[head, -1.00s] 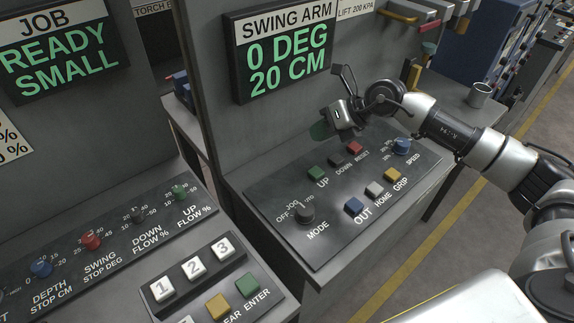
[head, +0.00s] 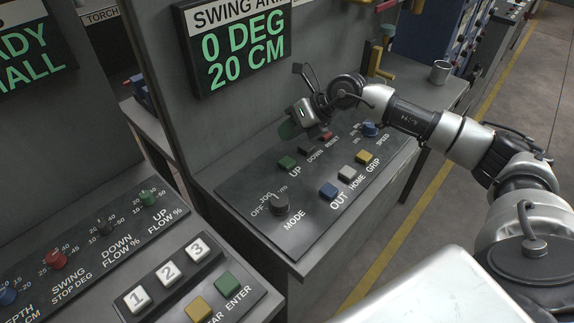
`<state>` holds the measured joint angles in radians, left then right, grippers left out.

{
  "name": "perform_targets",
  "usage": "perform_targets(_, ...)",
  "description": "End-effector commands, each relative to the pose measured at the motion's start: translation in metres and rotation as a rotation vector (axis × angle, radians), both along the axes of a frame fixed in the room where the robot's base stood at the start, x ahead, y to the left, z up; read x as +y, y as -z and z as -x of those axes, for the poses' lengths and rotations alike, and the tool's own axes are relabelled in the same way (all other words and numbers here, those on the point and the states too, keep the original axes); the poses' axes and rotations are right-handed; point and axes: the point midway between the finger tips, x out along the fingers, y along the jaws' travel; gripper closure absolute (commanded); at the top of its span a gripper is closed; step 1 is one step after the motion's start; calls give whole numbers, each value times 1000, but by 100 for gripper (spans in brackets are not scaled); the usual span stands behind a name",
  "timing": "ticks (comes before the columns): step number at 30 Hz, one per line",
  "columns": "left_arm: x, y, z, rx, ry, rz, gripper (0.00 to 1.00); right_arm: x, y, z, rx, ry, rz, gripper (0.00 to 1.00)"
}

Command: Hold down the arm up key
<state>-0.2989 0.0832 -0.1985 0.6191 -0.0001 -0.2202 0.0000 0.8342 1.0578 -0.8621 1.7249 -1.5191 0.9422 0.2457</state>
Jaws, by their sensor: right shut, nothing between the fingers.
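The green UP key (head: 287,163) is on the sloped swing arm panel (head: 240,190), at the left end of its back row of keys. My right gripper (head: 288,130) is shut and empty. It hangs above and behind the UP key, apart from it, near the panel's back edge. The swing arm display (head: 240,60) above reads 0 DEG and 20 CM. The MODE knob (head: 280,204) sits at the panel's front left. My left gripper is not in view.
The black DOWN key (head: 306,150) and red RESET key (head: 326,136) are right of UP. Blue OUT (head: 328,190), white HOME (head: 347,173) and yellow GRIP (head: 364,157) keys form the front row. Another panel with a number keypad (head: 168,272) is at lower left.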

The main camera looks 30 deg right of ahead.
Motion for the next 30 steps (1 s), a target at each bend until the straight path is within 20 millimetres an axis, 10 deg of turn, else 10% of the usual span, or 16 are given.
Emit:
perform_targets(10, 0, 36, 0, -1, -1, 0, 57, 0, 50, 0, 1, 0, -1, 100)
perform_targets(30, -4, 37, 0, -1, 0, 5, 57, 0, 53, 0, 0, 0, 0, 100)
